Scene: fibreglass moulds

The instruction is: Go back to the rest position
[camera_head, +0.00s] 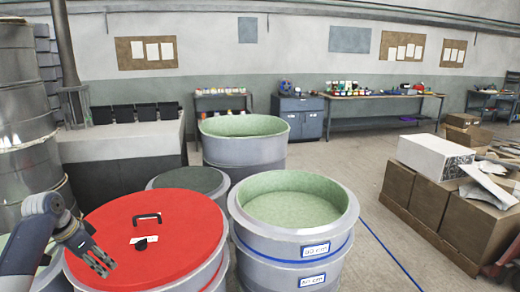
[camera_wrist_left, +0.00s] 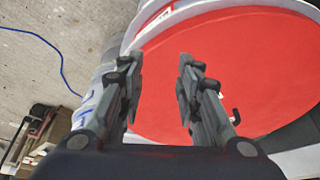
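My left gripper (camera_head: 101,264) is at the lower left of the head view, above the near left part of a red round lid (camera_head: 182,232). The left wrist view shows the same gripper (camera_wrist_left: 158,75) with its two fingers apart and nothing between them, the red lid (camera_wrist_left: 240,60) beyond them. The lid lies on a grey drum and has a black handle (camera_head: 147,217), a black knob and a white label. The gripper is apart from the handle. My right gripper does not show in either view.
An open mould drum with a pale green inside (camera_head: 292,205) stands right of the lid, another (camera_head: 244,126) behind it. A dark-topped drum (camera_head: 188,180) is between. Cardboard boxes (camera_head: 430,200) stand at the right. Grey floor (camera_head: 375,240) with a blue line is clear between drum and boxes.

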